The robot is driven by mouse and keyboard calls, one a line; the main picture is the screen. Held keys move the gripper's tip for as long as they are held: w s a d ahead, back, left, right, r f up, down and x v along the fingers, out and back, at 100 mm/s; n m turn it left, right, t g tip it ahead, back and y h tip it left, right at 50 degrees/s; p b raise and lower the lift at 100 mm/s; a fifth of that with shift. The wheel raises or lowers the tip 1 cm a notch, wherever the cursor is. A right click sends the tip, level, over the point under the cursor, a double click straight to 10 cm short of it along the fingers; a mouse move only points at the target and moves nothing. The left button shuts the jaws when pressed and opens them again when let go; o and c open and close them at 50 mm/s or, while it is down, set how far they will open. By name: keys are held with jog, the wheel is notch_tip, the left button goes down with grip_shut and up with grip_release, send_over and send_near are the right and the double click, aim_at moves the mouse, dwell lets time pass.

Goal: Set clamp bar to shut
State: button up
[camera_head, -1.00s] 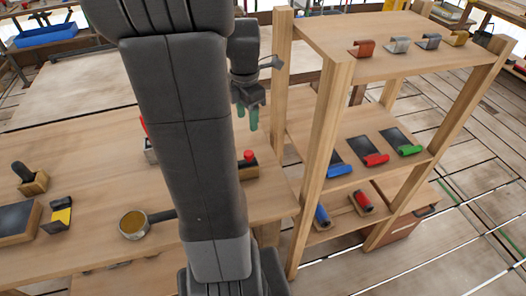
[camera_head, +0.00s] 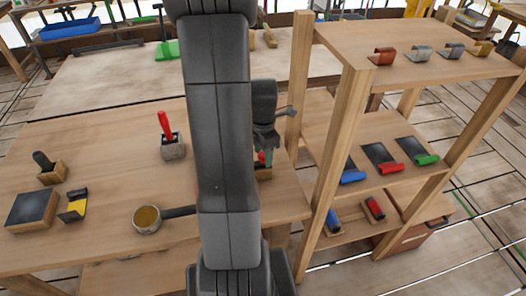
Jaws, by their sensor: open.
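No part is clearly recognizable as the clamp bar. A red lever (camera_head: 165,123) stands up, slightly tilted, from a grey block (camera_head: 173,149) on the workbench (camera_head: 110,155), left of my arm. A wooden block (camera_head: 265,174) with a red part (camera_head: 261,158) sits near the bench's right edge, partly hidden by my arm and gripper. I cannot tell which of these is the clamp bar. My gripper (camera_head: 267,157), with greenish fingers, is open, points down and is at or just above the wooden block. Whether it touches is hidden.
A wooden shelf rack (camera_head: 345,130) stands close right of my gripper, its posts rising above the bench. It holds hooks, tool rests and colored cylinders. A pan (camera_head: 147,220), a dark slab (camera_head: 32,209) and a wooden holder (camera_head: 51,173) are on the bench's left half.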

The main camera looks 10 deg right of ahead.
grip_shut()
jog(key=a+b, duration=0.1)
jog(key=a, duration=0.7)
jog(key=shift+s, duration=0.1)
jog(key=shift+a, duration=0.35)
jog(key=shift+c, duration=1.3)
grip_release()
jog(key=shift+o, duration=1.3)
jog(key=shift+a, duration=0.2)
